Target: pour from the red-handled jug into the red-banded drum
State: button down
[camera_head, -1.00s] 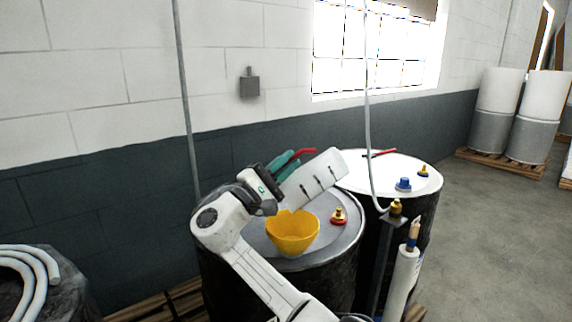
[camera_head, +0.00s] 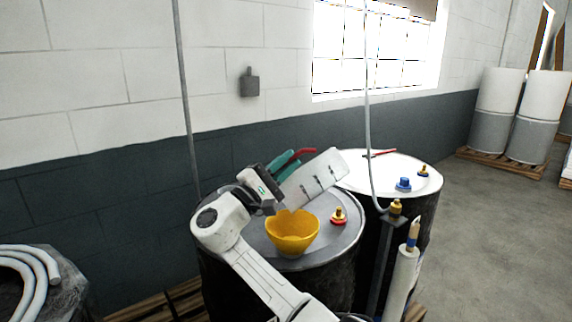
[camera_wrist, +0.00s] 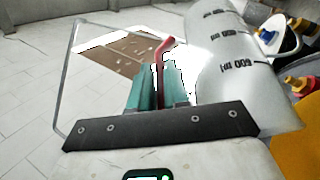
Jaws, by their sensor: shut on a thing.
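The jug (camera_head: 312,180) is pale and translucent with dark scale marks. In the head view it is strongly tilted, its lower end just above the yellow funnel (camera_head: 292,232). My gripper (camera_head: 287,161), with teal fingers, is shut on its red handle (camera_head: 304,151). In the wrist view the red handle (camera_wrist: 165,46) rises between the teal fingers (camera_wrist: 160,88), and the jug's marked side (camera_wrist: 232,75) is at right. The funnel stands on the grey-topped drum (camera_head: 343,238), beside a brass bung with a red ring (camera_head: 338,218). No liquid stream is visible.
A white-topped drum (camera_head: 352,178) with a blue cap (camera_head: 403,184) stands close behind at right. A pale hose (camera_head: 368,130) hangs in front of it. A dark post (camera_head: 384,255) and white roll (camera_head: 402,280) stand at right front. The wall is close behind.

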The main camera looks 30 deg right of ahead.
aim_at(316, 160)
jog(key=shift+d, duration=0.1)
jog(key=shift+s+d+r+m+g+y, duration=0.1)
jog(key=shift+s+d+m+g+y, duration=0.2)
jog(key=shift+d+m+y, duration=0.25)
jog(key=shift+s+d+y+p, duration=0.15)
jog(key=shift+d+y+p, duration=0.25)
jog(key=shift+d, duration=0.25)
jog(key=shift+s+d+m+y+p, duration=0.3)
jog(key=shift+d+m+y+p, duration=0.3)
jog(key=shift+d, duration=0.2)
jog(key=shift+s+d+f+y, duration=0.15)
jog(key=shift+d+f+y, duration=0.1)
jog(key=shift+d+y, duration=0.15)
jog(key=shift+d, duration=0.2)
